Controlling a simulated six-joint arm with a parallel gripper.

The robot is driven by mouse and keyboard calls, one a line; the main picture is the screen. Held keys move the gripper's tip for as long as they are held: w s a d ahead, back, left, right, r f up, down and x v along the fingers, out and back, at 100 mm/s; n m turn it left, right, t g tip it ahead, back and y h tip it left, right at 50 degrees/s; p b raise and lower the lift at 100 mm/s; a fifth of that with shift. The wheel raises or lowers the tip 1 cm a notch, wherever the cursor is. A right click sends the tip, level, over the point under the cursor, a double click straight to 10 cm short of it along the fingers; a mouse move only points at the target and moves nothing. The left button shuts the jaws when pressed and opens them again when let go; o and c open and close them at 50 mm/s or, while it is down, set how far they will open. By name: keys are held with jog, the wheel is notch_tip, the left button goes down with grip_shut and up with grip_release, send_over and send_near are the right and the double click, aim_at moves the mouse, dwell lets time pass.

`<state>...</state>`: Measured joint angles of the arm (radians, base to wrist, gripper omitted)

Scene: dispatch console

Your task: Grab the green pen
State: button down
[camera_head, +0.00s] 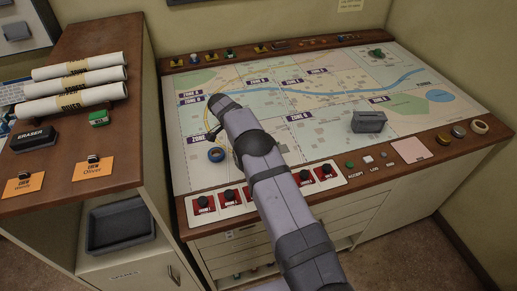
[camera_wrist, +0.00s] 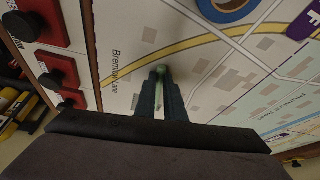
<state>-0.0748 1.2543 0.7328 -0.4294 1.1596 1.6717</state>
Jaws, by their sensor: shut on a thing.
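The green pen (camera_wrist: 162,70) shows in the wrist view as a green tip and a thin green strip between my fingers. My gripper (camera_wrist: 161,82) is shut on it, above the map board. The rest of the pen is hidden by the fingers. Whether the pen touches the map is unclear. In the head view my arm reaches over the left part of the map and hides most of the gripper and the pen.
A blue tape roll (camera_head: 217,155) lies on the map (camera_head: 330,120), near the gripper; it also shows in the wrist view (camera_wrist: 225,6). Red switches (camera_head: 308,176) line the front edge. A grey block (camera_head: 369,121) stands right. Rolled maps (camera_head: 78,78) lie on the left cabinet.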

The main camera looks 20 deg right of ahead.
notch_tip(320, 180, up, 10)
jog(key=b, duration=0.3)
dwell(0.3)
